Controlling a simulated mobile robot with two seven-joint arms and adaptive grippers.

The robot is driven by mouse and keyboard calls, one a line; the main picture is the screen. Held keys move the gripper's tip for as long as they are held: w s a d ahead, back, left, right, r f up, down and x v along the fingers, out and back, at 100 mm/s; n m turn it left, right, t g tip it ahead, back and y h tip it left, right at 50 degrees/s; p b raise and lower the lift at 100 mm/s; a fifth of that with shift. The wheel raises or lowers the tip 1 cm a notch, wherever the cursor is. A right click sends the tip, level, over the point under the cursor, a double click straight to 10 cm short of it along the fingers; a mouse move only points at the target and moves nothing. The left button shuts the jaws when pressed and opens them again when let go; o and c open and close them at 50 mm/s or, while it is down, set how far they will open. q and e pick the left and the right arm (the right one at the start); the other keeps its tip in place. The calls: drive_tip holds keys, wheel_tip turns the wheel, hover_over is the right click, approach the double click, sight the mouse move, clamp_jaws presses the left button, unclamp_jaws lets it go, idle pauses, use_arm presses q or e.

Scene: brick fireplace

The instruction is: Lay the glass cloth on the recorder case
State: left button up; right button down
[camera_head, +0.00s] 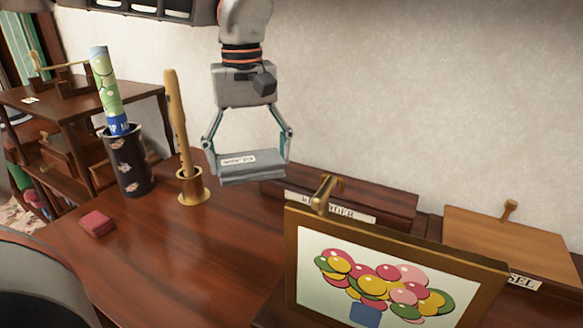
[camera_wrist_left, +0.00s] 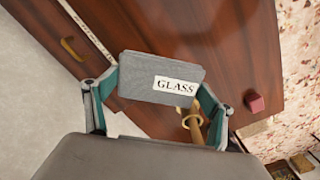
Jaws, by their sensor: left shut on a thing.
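The glass cloth is a grey folded cloth (camera_head: 256,169) with a white label; in the left wrist view the folded cloth (camera_wrist_left: 140,75) reads "GLASS". My left gripper (camera_head: 248,150) is shut on it, a finger at each end, and holds it above the table. The case also shows at the upper left of the left wrist view (camera_wrist_left: 45,22). My right gripper is not in view.
A framed balloon picture (camera_head: 385,283) stands in front of the case. A lighter wooden box (camera_head: 510,236) is at right.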

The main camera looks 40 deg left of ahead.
use_arm(q)
drive_tip(key=w+a+b, duration=0.1)
drive_tip(key=w, duration=0.3)
drive_tip(key=w+a+b, duration=0.1)
drive_tip(key=w, duration=0.3)
drive_tip(key=w+a+b, duration=0.1)
drive_tip(key=w, duration=0.3)
drive_tip(key=shift+f, duration=0.4)
drive_tip(key=shift+d+f, duration=0.1)
drive_tip(key=shift+f, duration=0.5)
drive_tip(key=shift+f+b, duration=0.3)
drive_tip(key=shift+f, duration=0.75)
wheel_tip(320, 180, down, 4)
drive_tip(key=shift+w+r+b, duration=0.15)
drive_tip(key=shift+r+b, duration=0.1)
drive_tip(key=shift+b, duration=0.5)
drive_tip(key=shift+r, duration=0.15)
drive_tip(key=shift+c, duration=0.4)
drive_tip(key=shift+r, duration=0.2)
drive_tip(key=shift+f, duration=0.1)
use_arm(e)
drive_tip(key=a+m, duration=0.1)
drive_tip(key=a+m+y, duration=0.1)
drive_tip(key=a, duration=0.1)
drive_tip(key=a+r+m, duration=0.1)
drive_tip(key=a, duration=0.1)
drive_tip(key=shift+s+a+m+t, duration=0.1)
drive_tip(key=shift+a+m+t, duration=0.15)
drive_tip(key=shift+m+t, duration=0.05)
